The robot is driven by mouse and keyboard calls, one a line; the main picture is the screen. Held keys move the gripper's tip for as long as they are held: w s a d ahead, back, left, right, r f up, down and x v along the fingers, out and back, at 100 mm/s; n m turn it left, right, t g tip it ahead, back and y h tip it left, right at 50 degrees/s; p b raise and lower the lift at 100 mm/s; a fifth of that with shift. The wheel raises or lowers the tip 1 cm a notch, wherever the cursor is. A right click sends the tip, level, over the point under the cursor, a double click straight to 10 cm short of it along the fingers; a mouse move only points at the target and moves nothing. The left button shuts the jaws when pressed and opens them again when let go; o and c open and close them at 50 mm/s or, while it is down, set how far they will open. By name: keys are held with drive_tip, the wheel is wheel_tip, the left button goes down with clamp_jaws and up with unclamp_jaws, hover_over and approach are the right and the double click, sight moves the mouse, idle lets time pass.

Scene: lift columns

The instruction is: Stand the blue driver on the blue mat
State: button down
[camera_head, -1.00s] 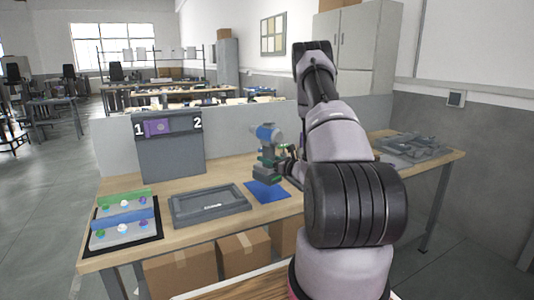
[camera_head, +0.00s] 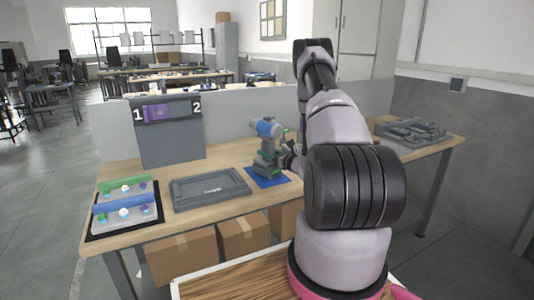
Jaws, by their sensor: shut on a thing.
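The blue driver (camera_head: 268,130) is upright, with a blue body on top and a grey and green handle and base. It is over the blue mat (camera_head: 281,182) on the wooden table. Its base looks at or very near the mat; I cannot tell for certain whether they touch. My gripper (camera_head: 285,158) is shut on the driver from the right, at its handle. The fingertips are small and partly hidden by the driver and my arm. The driver covers much of the mat's middle.
A grey tray (camera_head: 210,200) lies left of the mat. Further left is a black-edged board (camera_head: 124,232) with small coloured pieces. A grey panel (camera_head: 172,150) marked 1 and 2 stands behind. Grey parts (camera_head: 410,132) lie at the right rear. Cardboard boxes (camera_head: 243,235) sit below the table.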

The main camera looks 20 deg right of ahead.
drive_tip(key=shift+f, duration=0.25)
idle(0.7)
drive_tip(key=shift+c, duration=1.2)
unclamp_jaws()
drive_tip(key=shift+f, duration=0.15)
drive_tip(key=shift+s, duration=0.15)
